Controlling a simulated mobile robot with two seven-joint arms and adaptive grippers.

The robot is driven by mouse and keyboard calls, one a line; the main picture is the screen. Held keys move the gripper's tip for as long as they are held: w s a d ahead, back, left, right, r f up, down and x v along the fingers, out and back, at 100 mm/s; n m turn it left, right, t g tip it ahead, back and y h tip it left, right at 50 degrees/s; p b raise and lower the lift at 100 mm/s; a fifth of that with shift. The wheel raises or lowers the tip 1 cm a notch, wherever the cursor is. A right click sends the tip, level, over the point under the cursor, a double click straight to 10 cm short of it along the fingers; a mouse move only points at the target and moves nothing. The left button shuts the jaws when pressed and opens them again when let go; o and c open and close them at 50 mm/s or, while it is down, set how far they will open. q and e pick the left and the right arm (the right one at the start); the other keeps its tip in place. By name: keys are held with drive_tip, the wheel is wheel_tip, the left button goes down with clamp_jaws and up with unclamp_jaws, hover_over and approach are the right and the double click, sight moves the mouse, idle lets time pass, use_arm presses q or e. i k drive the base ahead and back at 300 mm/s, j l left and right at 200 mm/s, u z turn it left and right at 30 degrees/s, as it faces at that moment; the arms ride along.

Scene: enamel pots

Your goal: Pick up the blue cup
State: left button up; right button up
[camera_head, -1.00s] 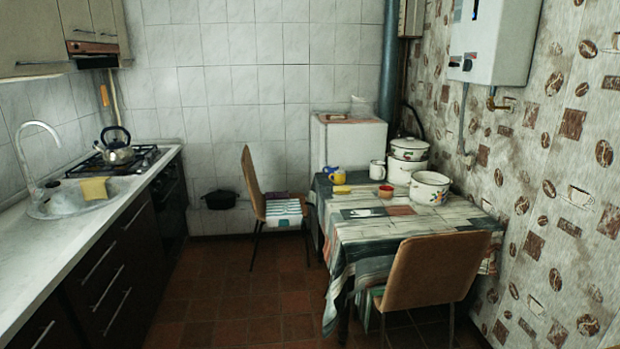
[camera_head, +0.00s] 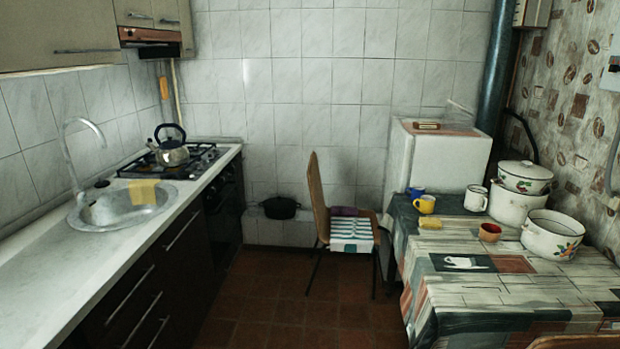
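A small blue cup (camera_head: 415,192) stands near the far left corner of the table (camera_head: 440,320), which is covered with a patterned cloth. A yellow cup (camera_head: 426,204) stands just in front of it and to the right, hiding part of it. The blue cup looks upright. Neither of my grippers shows in the head view.
On the table are a white mug (camera_head: 476,198), a reddish-brown cup (camera_head: 490,232), a yellow sponge-like block (camera_head: 431,222) and enamel pots (camera_head: 552,236). A chair (camera_head: 317,195) stands left of the table. The floor (camera_head: 260,300) between counter and table is open.

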sight(417, 191)
drive_tip(key=i+z, duration=0.1)
drive_tip(key=i, duration=0.45)
drive_tip(key=i+j+z, duration=0.15)
drive_tip(key=i, duration=0.35)
drive_tip(key=i+j+z, duration=0.1)
drive_tip(key=i, duration=0.4)
drive_tip(key=i+j+z, duration=0.1)
drive_tip(key=i+z, duration=0.2)
drive_tip(key=z, duration=0.15)
drive_tip(key=i+j+z, duration=0.2)
drive_tip(key=z, duration=0.25)
drive_tip(key=i+j+z, duration=0.3)
drive_tip(key=z, duration=0.15)
